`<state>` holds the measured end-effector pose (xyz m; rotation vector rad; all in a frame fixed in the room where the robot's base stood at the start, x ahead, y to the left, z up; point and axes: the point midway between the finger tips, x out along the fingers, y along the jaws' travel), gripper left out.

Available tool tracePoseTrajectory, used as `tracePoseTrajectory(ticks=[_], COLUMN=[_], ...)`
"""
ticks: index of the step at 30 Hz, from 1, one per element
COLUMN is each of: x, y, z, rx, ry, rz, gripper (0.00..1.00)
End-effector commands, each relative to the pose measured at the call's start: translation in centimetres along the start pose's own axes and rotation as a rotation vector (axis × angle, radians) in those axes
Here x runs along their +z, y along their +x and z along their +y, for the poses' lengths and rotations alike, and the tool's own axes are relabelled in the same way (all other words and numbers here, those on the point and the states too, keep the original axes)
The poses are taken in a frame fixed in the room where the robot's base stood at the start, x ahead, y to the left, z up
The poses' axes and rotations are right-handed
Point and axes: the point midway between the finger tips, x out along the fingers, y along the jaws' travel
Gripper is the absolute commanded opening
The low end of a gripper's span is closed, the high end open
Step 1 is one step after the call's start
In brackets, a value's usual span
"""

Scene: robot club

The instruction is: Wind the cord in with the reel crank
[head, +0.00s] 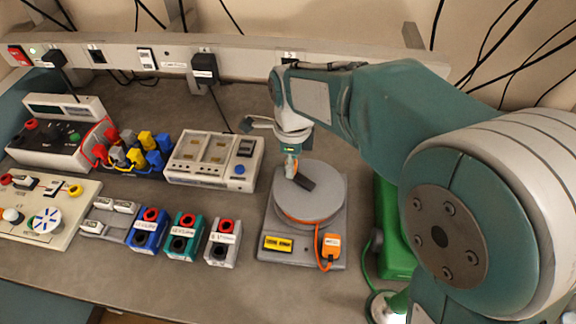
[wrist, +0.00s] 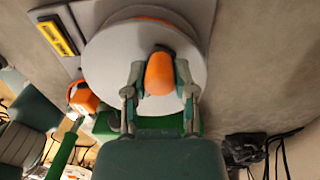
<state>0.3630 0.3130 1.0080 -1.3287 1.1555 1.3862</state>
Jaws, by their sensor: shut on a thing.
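The reel (head: 325,198) is a grey disc on a grey base plate (head: 341,252) in the middle of the bench. Orange cord shows around its lower edge and runs to an orange plug (head: 330,243) at the front right of the plate. A dark crank arm (head: 305,183) lies across the disc top. My gripper (head: 290,168) is over the disc, left of its middle. In the wrist view, my gripper (wrist: 160,78) is shut on the orange crank knob (wrist: 160,72), one finger on each side. The plug also shows in the wrist view (wrist: 83,100).
Several colored blocks (head: 184,236) stand left of the reel. A white device (head: 215,160) stands behind them. A green box (head: 393,235) is close to the right of the reel. A power rail (head: 235,68) runs along the back, with a black adapter (head: 204,68) and hanging cable.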

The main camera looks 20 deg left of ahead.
Motion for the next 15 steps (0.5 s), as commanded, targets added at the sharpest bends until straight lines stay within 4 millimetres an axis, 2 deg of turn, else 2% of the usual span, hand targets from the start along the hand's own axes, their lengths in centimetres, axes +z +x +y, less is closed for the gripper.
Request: tracePoseTrajectory(ticks=[7, 15], x=[-0.34, -0.48], y=[0.03, 0.05], z=[-0.56, -0.81], rx=[0.002, 0.002], ry=[0.140, 0.209], rz=[-0.007, -0.010], gripper=[0.00, 0.00])
